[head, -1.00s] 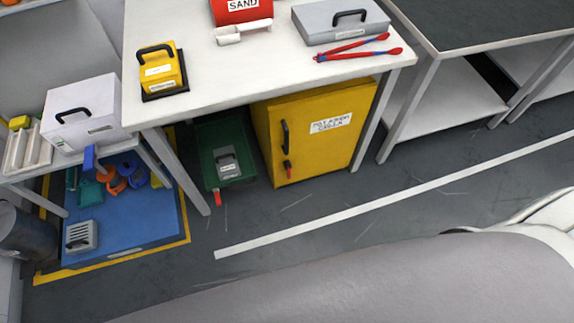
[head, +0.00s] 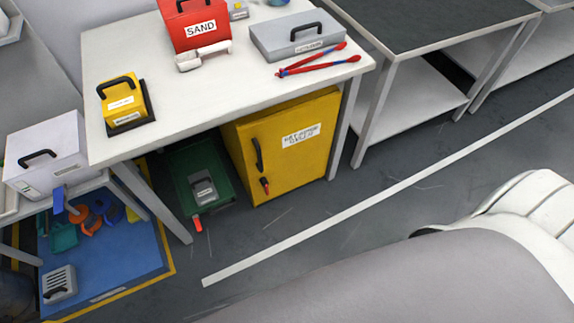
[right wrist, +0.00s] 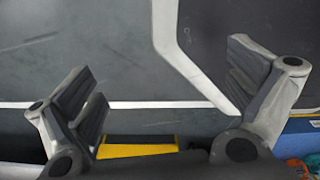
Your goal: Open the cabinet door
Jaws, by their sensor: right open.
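The yellow cabinet (head: 290,165) stands on the floor under the white table in the head view. Its door is shut and carries a white label, a black vertical handle (head: 258,155) on its left side and a red-tipped latch or key (head: 265,186) below the handle. My right gripper (right wrist: 165,100) shows in the right wrist view with its two fingers wide apart and nothing between them. It is over the floor, apart from the cabinet. A yellow piece at the bottom of that view cannot be identified surely. My left gripper is in neither view.
A green bin (head: 180,175) stands left of the cabinet, beside a leg of the white table (head: 165,70). A dark-topped table (head: 430,22) stands to the right. The floor (head: 390,200) before the cabinet is clear.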

